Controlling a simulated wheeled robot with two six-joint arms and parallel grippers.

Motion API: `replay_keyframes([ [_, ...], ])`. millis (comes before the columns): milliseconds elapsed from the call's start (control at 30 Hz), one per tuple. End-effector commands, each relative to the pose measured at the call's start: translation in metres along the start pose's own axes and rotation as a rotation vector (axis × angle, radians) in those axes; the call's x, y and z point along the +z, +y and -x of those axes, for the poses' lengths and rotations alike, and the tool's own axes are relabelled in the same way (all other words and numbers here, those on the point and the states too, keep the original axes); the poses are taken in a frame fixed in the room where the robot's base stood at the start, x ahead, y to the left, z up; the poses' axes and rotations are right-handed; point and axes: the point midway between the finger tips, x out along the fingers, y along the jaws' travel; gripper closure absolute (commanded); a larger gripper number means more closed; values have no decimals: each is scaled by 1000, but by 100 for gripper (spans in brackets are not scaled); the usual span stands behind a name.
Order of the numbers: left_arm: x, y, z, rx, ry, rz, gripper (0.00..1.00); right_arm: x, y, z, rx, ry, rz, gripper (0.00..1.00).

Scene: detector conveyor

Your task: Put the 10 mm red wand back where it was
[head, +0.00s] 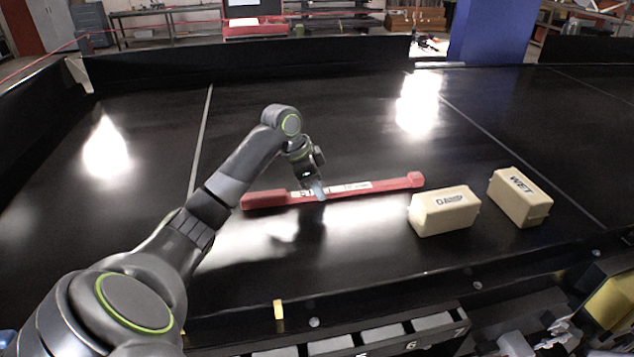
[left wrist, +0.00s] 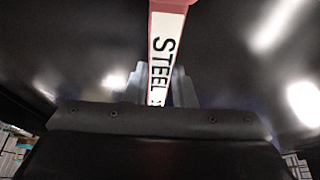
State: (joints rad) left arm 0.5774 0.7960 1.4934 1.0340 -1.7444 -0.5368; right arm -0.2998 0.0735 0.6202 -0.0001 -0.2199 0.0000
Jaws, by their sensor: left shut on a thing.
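A long red wand (head: 395,184) with a white printed label lies across the middle of the head view, over the black conveyor belt (head: 150,215). My left gripper (head: 319,190) is shut on the wand near its middle, on the label. In the left wrist view the wand (left wrist: 168,45) runs up between the two grey fingers (left wrist: 157,88), and its label reads "STEEL". I cannot tell whether the wand touches the belt or hangs just above it. No size marking is readable.
Two cream blocks stand on the belt right of the wand: one marked "WET" (head: 520,198), one with a less readable word (head: 444,211). A dark rack with numbered slots (head: 409,337) is at the front edge. The belt's left part is clear.

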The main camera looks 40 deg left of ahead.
Motion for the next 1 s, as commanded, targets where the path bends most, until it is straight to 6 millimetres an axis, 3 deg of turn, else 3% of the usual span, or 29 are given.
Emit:
replay_keyframes([
  [267, 0, 0, -2, -1, 1, 0, 100, 0, 3, -1, 4, 0, 2, 41],
  [300, 1, 0, -2, 0, 0, 0, 73, 0, 4, -1, 5, 0, 2, 41],
  [433, 1, 0, -2, 0, 0, 0, 56, 0, 7, -1, 8, 0, 3, 41],
  [767, 0, 0, 0, -1, 1, 0, 55, 0, 8, -1, 9, 0, 4, 41],
  [1000, 1, -1, 33, -7, 0, -2, 55, 2, 6, -16, 9, 0, 4, 41],
])
